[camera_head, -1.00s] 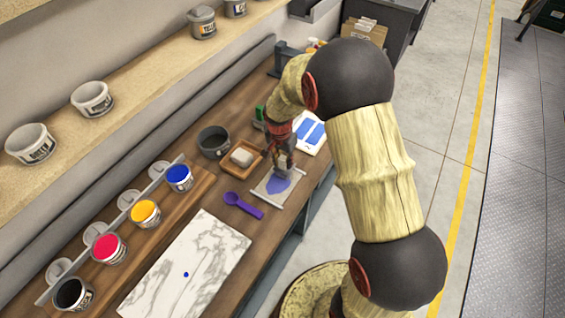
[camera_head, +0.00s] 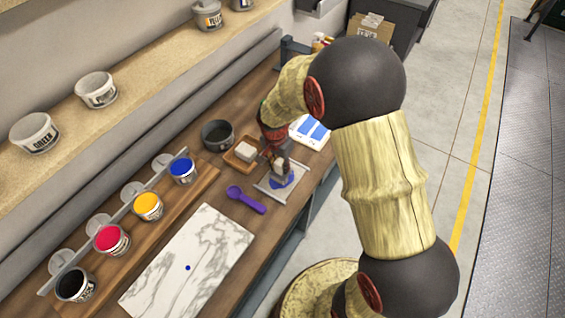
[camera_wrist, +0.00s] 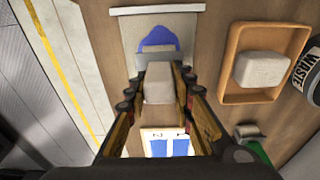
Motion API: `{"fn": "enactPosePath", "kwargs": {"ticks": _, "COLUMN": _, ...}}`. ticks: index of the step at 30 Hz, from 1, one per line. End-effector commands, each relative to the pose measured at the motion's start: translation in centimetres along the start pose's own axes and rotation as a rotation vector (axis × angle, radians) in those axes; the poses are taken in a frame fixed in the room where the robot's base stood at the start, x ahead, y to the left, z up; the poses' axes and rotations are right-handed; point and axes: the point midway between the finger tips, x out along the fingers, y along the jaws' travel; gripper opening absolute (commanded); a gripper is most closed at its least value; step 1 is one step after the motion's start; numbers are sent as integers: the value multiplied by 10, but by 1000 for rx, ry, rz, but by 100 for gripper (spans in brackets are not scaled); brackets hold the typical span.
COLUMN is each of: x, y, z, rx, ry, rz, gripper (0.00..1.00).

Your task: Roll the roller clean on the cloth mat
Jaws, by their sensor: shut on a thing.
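My gripper (camera_wrist: 160,92) is shut on a pale, blocky piece (camera_wrist: 158,84), which appears to be the roller's handle. A grey part (camera_wrist: 153,66) ahead of it seems to be the roller's head. It lies over the cloth mat (camera_wrist: 130,35), against the edge of a blue ink patch (camera_wrist: 160,38); whether it touches the cloth is hard to tell. In the head view the grey mat (camera_head: 298,190) lies near the bench's front edge, with the held piece (camera_head: 279,167) over its blue stain and partly hiding it.
A marble slab (camera_head: 190,262) and open ink cans (camera_head: 148,207) lie to the left.

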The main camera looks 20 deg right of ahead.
Motion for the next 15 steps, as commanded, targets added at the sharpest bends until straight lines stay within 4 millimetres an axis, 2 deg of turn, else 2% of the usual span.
{"fn": "enactPosePath", "kwargs": {"ticks": 9, "x": -2, "y": 1, "z": 20, "rx": -2, "ry": -1, "rz": 3, "gripper": 0}}
{"fn": "enactPosePath", "kwargs": {"ticks": 15, "x": -3, "y": 1, "z": 18, "rx": 0, "ry": -1, "rz": 1, "gripper": 0}}
